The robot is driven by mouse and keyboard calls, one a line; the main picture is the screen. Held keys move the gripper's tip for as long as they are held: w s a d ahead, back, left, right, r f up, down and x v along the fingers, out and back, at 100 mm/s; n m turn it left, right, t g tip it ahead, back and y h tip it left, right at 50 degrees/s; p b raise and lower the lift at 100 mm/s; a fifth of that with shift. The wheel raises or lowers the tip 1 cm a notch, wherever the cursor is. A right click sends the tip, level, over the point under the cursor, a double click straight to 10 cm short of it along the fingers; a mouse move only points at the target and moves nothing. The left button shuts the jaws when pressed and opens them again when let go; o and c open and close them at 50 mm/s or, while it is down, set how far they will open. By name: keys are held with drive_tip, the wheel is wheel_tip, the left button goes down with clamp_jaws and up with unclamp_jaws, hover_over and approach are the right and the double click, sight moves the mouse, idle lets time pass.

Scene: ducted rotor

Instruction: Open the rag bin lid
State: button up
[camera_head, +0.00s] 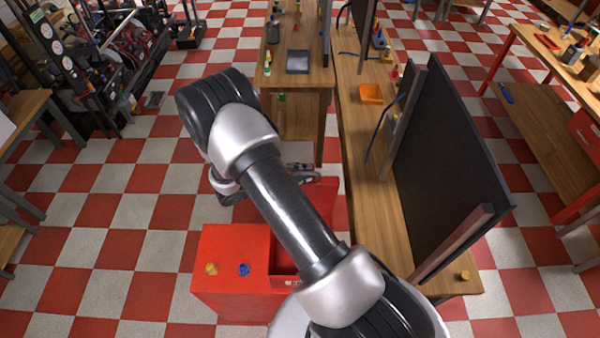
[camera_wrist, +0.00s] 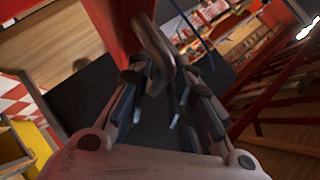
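The red rag bin (camera_head: 233,250) is in the lower middle of the head view, with an open compartment (camera_head: 285,262) at its right side. Its red lid (camera_head: 326,197) stands raised behind the compartment, partly hidden by my arm. In the wrist view the red lid (camera_wrist: 118,20) runs up from the top edge, with a grey curved handle (camera_wrist: 153,42) on it. My gripper (camera_wrist: 166,85) has its fingers drawn in on both sides of this handle and looks shut on it. In the head view, my arm hides much of the gripper.
A yellow piece (camera_head: 211,268) and a blue piece (camera_head: 244,269) lie on the bin's top. A wooden bench (camera_head: 365,190) with a dark upright panel (camera_head: 445,165) stands close on the right. Checkered floor is free on the left.

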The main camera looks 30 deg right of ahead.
drive_tip(key=v, duration=1.2)
drive_tip(key=s+a+r+m+g+y+b, duration=0.1)
drive_tip(key=s+r+m+y+b, duration=0.2)
drive_tip(key=s+m+b, duration=0.55)
drive_tip(key=s+r+m+y+b, duration=0.3)
drive_tip(key=m+b, duration=0.1)
drive_tip(key=m, duration=1)
drive_tip(key=s+a+f+m+t+y+b, duration=0.2)
drive_tip(key=s+m+b, duration=0.3)
drive_tip(key=m, duration=0.5)
drive_tip(key=s+a+f+m+t+y+b, duration=0.1)
drive_tip(key=s+a+m+t+y+b, duration=0.2)
drive_tip(key=m, duration=0.7)
drive_tip(key=s+a+y+b, duration=0.1)
drive_tip(key=s+a+b, duration=0.1)
drive_tip(key=s+b, duration=0.1)
drive_tip(key=shift+a+f+b, duration=0.3)
drive_tip(key=shift+f+b, duration=0.05)
drive_tip(key=shift+f, duration=0.05)
